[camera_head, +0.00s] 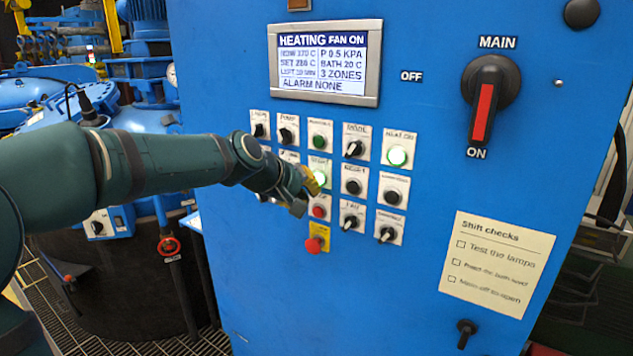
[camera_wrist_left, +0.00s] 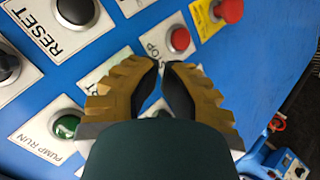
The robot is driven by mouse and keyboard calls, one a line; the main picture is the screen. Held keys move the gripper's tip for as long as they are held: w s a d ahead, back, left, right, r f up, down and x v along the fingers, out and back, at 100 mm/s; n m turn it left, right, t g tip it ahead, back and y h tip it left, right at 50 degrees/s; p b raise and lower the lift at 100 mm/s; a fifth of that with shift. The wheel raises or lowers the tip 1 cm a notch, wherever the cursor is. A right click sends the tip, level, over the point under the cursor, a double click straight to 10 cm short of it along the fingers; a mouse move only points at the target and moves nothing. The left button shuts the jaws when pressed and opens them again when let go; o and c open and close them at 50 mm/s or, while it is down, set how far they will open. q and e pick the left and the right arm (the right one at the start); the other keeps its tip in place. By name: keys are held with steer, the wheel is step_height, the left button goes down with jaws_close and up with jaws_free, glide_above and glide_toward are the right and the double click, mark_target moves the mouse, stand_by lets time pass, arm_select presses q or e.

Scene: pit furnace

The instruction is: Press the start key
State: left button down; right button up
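I cannot tell whether the fingertips touch the key. My right gripper is not in view.
Below the start key are the red stop button (camera_head: 319,211) and a red mushroom button (camera_head: 314,245) on yellow. A reset button (camera_head: 353,186) is to the right. The display (camera_head: 325,62) reads HEATING FAN ON, alarm none. The main switch (camera_head: 487,95) points to ON.

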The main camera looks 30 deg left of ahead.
arm_select(q)
steer(key=shift+s, duration=0.3)
steer(key=s, duration=0.1)
steer(key=s+b, duration=0.1)
steer(key=s, duration=0.3)
steer(key=shift+a+b, duration=0.25)
steer(key=shift+b, duration=0.05)
stand_by(0.8)
steer(key=w+d+f+m+g+b, duration=0.15)
steer(key=d+f, duration=0.25)
steer(key=f, duration=0.6)
steer(key=d+f+m+g, duration=0.1)
steer(key=d+f+g, duration=0.15)
steer(key=f, duration=0.85)
steer(key=w+d+f+m+g+b, duration=0.1)
steer(key=d+f, duration=0.3)
steer(key=f, duration=0.6)
steer(key=s+d+f+m+g, duration=0.1)
steer(key=s+d+f, duration=0.3)
steer(key=f, duration=0.3)
steer(key=s+d+f+m+g+h, duration=0.1)
steer(key=s+d+f, duration=0.3)
steer(key=s+f, duration=0.3)
steer(key=s+d+f+m+g+b, duration=0.1)
steer(key=s+d+f+m, duration=0.1)
steer(key=s+d+f, duration=0.2)
step_height(320, 180, down, 4)
steer(key=shift+s+r+g+h, duration=0.2)
steer(key=shift+s+g+h, duration=0.15)
steer(key=shift+s, duration=0.55)
